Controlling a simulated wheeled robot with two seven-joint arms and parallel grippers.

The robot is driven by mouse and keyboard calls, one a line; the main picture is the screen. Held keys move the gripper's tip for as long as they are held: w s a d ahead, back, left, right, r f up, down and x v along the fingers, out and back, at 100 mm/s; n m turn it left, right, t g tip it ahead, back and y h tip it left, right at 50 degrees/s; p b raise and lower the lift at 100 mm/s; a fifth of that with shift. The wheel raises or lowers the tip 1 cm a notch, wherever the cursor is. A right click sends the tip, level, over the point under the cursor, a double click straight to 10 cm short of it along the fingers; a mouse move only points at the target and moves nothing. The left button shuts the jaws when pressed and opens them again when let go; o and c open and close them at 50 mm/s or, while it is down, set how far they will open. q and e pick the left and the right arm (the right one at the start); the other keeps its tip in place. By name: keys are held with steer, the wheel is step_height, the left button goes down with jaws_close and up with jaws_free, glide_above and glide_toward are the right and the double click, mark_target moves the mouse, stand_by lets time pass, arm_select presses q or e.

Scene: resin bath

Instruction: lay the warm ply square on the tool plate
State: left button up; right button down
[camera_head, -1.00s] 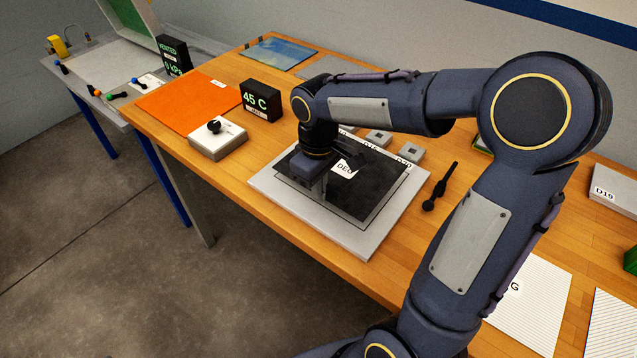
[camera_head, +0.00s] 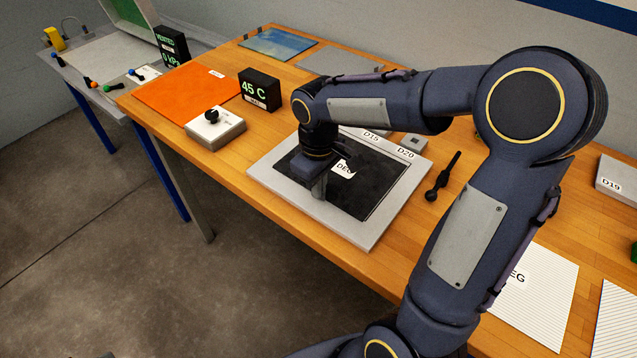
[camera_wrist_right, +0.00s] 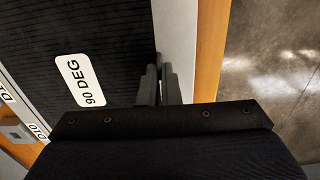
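The ply square (camera_head: 365,190) is a dark, ribbed sheet with a white tag reading "90 DEG" in the right wrist view (camera_wrist_right: 40,60). It lies flat within the border of the pale grey tool plate (camera_head: 364,238), whose far edge carries the labels D15 and D20. I see no clear gap under it. My right gripper (camera_head: 319,190) points down at the ply's near left edge. In the right wrist view its fingers (camera_wrist_right: 163,80) are close together at that edge and look shut on it. The exact contact is hard to see. My left gripper is out of view.
A white box with a black knob (camera_head: 214,130), an orange mat (camera_head: 185,95) and a "45 C" display (camera_head: 260,90) stand left of the plate. A black hand tool (camera_head: 443,178) lies to its right. A small grey block (camera_head: 415,143) stands behind.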

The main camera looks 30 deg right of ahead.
steer(key=c, duration=2.1)
jaws_free()
steer(key=o, duration=0.5)
steer(key=shift+o, duration=0.2)
steer(key=shift+r+p, duration=3.15)
steer(key=shift+r, duration=0.4)
steer(key=s+a+r+m+t+y, duration=0.1)
steer(key=s+a+m+t+y, duration=0.1)
steer(key=s, duration=0.6)
steer(key=s+a+r+m+t+y, duration=0.1)
steer(key=s+a+r+m+t, duration=0.1)
steer(key=s, duration=0.7)
steer(key=shift+r+m+t+y, duration=0.15)
steer(key=shift+m+t+y, duration=0.25)
steer(key=shift+m+t, duration=0.6)
